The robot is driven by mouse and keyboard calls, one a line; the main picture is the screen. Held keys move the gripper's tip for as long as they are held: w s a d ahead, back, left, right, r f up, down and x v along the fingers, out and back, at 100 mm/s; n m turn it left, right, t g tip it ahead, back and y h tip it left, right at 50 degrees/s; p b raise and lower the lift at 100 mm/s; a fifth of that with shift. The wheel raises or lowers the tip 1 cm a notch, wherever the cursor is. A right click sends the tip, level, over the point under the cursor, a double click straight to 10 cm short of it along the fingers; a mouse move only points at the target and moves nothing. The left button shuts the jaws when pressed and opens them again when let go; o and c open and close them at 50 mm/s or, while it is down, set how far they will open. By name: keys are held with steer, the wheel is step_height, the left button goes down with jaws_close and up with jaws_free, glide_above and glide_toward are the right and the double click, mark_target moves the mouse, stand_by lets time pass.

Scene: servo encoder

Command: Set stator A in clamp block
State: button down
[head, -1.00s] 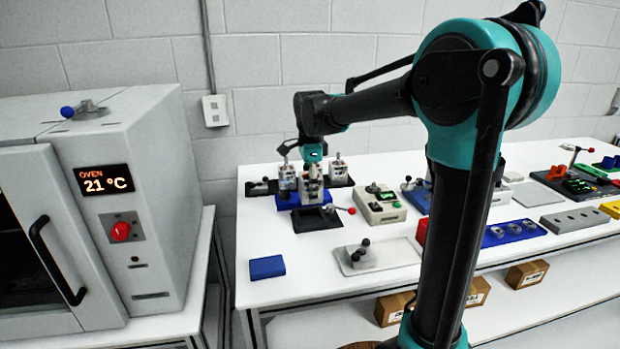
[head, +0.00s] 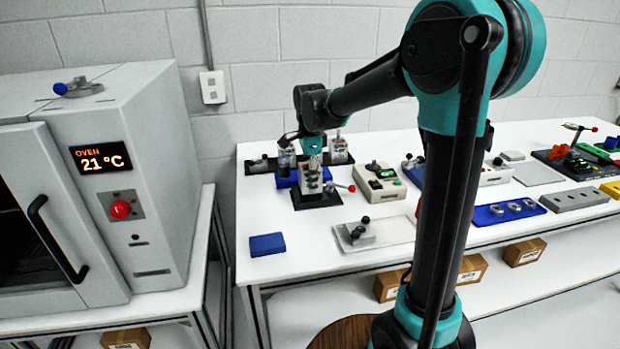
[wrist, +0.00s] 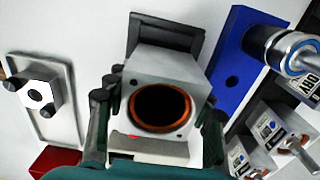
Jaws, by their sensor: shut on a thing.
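My gripper (wrist: 160,118) is shut on a grey square stator with a copper-ringed round bore (wrist: 187,68). One finger is on each side of it in the wrist view. In the head view the gripper (head: 312,160) points down and holds the stator (head: 312,180) over the dark clamp block (head: 300,203), which has a red-knobbed lever to its right. In the wrist view the dark clamp block (wrist: 165,28) shows behind the stator, which hides most of it. I cannot tell whether the stator touches the block.
A blue base (wrist: 232,75) with a silver cylinder stands beside the clamp block. Labelled silver units (wrist: 268,130) stand near it. A pale plate (head: 402,229) with a small fixture lies in front, and a beige device (head: 379,182) to the right. Table around the blue box (head: 267,244) is clear.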

steer(key=shift+f, duration=0.5)
stand_by(0.4)
steer(key=shift+f, duration=0.3)
steer(key=shift+f, duration=0.35)
stand_by(2.8)
steer(key=shift+r, duration=0.25)
stand_by(0.3)
steer(key=shift+c, duration=1)
jaws_free()
steer(key=shift+r, duration=0.15)
steer(key=shift+r, duration=2.95)
